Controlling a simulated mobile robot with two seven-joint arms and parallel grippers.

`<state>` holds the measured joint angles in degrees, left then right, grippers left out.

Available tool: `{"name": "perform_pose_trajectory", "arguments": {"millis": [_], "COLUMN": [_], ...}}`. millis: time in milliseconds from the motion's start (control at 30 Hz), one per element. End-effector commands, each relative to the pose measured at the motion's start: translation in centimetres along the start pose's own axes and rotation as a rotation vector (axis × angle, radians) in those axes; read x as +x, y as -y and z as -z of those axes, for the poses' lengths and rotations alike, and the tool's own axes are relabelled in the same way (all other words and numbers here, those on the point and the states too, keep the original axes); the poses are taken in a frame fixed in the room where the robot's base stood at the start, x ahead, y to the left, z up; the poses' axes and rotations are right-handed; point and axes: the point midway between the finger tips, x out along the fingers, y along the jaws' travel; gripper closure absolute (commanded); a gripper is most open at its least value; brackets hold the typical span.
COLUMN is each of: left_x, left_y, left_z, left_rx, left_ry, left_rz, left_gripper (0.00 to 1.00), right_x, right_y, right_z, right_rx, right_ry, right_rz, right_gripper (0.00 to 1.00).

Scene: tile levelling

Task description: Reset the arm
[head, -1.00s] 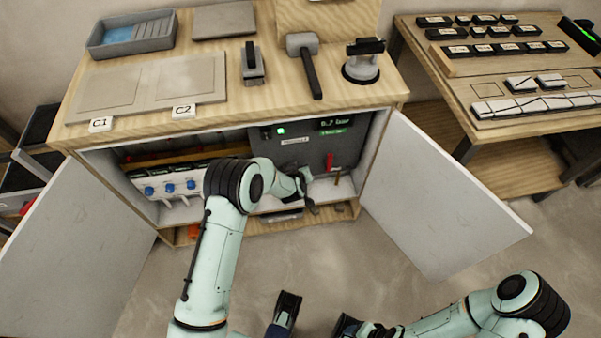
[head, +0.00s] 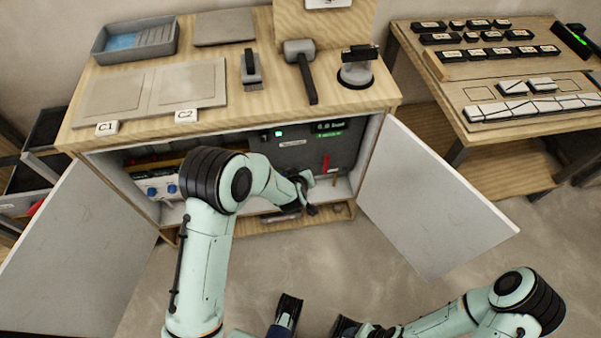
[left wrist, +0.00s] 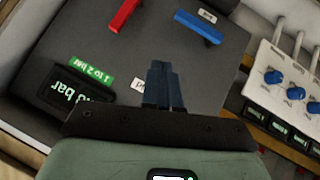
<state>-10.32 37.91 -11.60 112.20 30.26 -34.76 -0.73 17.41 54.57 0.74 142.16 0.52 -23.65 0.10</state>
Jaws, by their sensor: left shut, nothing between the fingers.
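My left arm reaches from the lower left to the open cabinet (head: 330,221). My left gripper (head: 308,208) is small and dark in the head view, at the cabinet's front opening. In the left wrist view its two fingers (left wrist: 163,88) are together and empty, over a grey panel (left wrist: 185,60). A red lever (left wrist: 123,17) and a blue lever (left wrist: 198,27) lie beyond the fingertips. My right arm is bent at the lower right. My right gripper (head: 347,327) is dark and cut by the bottom edge, so its jaw opening is unclear.
Two white doors stand open, left (head: 80,245) and right (head: 430,205). Blue knobs (left wrist: 296,92) and a pressure display (left wrist: 75,95) flank the fingers. A mallet (head: 304,65) and a tray (head: 135,38) are on top. A second table (head: 500,70) stands at right. Floor in front is clear.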

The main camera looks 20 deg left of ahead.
Motion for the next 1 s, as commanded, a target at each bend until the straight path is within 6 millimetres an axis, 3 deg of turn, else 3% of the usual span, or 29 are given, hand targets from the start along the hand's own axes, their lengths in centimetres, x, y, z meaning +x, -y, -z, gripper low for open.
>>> {"name": "perform_pose_trajectory", "arguments": {"millis": [367, 467, 533, 667, 800, 900, 1000], "left_x": [-0.1, -0.7, -1.7, -5.9, -12.6, -17.2, -20.5], "left_y": [0.5, 2.5, 4.7, 9.3, 12.6, 13.6, 13.8], "left_z": [-0.6, -3.2, -6.3, -13.4, -19.9, -22.9, -24.7], "left_rx": [0.009, 0.045, 0.083, 0.150, 0.185, 0.191, 0.189], "left_ry": [0.020, 0.101, 0.200, 0.450, 0.718, 0.870, 0.971], "left_rz": [0.007, 0.031, 0.054, 0.088, 0.088, 0.070, 0.049], "left_gripper": [1.00, 1.00, 1.00, 1.00, 1.00, 1.00, 1.00], "right_x": [-0.3, -1.3, -2.4, -4.8, -7.2, -8.5, -9.3], "right_y": [0.1, 0.4, 0.8, 1.5, 2.4, 2.9, 3.2], "right_z": [0.0, -0.2, -0.3, -0.6, -0.6, -0.4, -0.3], "right_rx": [0.000, -0.001, -0.001, -0.002, -0.004, -0.005, -0.006], "right_ry": [0.000, 0.002, 0.004, 0.012, 0.016, 0.017, 0.017], "right_rz": [0.000, 0.000, 0.000, 0.000, 0.000, 0.000, 0.001], "right_gripper": [0.42, 0.42, 0.42, 0.42, 0.42, 0.42, 0.42]}}
